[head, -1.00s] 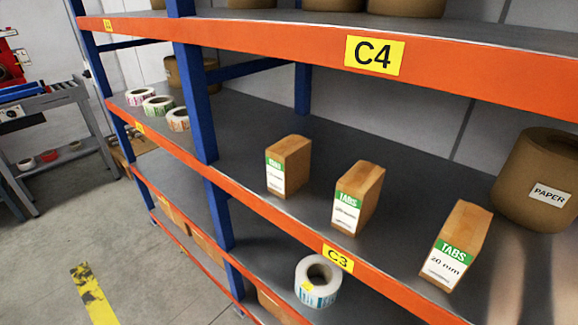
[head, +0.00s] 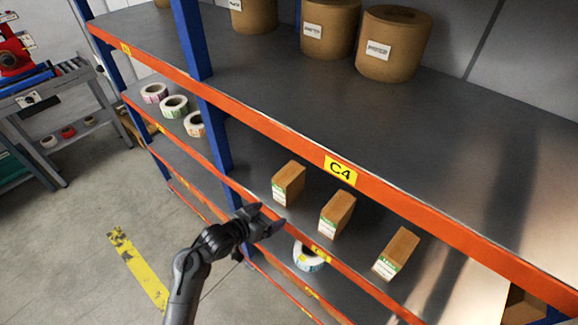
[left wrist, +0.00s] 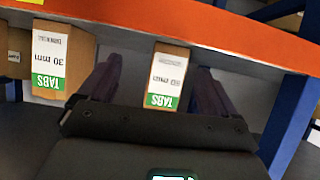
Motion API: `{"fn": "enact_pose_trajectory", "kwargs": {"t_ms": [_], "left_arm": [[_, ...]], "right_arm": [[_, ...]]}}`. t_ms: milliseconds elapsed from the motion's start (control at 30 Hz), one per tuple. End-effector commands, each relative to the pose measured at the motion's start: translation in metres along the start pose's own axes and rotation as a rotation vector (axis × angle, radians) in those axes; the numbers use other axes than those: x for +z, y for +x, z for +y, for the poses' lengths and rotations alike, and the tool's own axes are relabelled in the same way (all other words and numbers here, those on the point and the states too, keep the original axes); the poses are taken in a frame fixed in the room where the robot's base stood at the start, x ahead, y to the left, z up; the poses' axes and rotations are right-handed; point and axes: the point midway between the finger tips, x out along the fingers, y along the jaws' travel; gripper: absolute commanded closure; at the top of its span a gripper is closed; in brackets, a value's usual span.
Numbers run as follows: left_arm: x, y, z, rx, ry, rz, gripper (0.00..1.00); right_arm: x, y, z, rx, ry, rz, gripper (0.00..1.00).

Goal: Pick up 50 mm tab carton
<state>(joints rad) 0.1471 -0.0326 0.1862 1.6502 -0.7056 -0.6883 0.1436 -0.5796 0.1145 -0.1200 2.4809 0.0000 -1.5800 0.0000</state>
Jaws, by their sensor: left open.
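The 50 mm tab carton (head: 288,184) is the leftmost of three brown cartons standing on the shelf beneath the C4 beam. Its white label and green TABS band show upside down in the left wrist view (left wrist: 168,76). My left gripper (head: 268,219) is open and empty, in front of the C3 shelf edge, to the lower left of this carton. In the left wrist view its two fingers frame the carton, which appears beyond them and apart. My right gripper is out of view.
The 30 mm carton (left wrist: 62,62) stands beside it, the middle one in the head view (head: 337,214). Another carton (head: 396,253) stands farther right. The orange C4 beam (head: 300,152) crosses above, and a blue post (head: 215,135) stands left. A label roll (head: 308,257) lies below.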

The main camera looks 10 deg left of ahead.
Motion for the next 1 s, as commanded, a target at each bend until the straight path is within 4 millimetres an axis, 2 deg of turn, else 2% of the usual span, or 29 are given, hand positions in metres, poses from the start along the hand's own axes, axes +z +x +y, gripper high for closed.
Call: {"fn": "enact_pose_trajectory", "kwargs": {"t_ms": [33,100,200,267,367,633,1000], "left_arm": [[-0.036,-0.009,-0.003,-0.005,0.004,0.024,0.08],[-0.062,-0.013,-0.006,-0.009,0.011,0.049,0.08],[-0.086,-0.017,-0.007,-0.012,0.02,0.073,0.08],[-0.095,-0.016,-0.008,-0.013,0.023,0.081,0.08],[-0.102,-0.009,-0.009,-0.013,0.026,0.089,0.08],[-0.105,0.027,-0.01,-0.014,0.026,0.09,0.08],[-0.106,0.048,-0.013,-0.015,0.027,0.089,0.08]], "right_arm": [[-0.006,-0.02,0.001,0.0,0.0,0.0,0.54],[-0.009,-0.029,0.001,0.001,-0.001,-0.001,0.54],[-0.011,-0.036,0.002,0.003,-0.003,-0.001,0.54],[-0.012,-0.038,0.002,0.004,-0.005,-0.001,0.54],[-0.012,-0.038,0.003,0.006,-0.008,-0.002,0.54],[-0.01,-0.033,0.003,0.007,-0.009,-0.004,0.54],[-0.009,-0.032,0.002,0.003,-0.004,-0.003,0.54]]}}
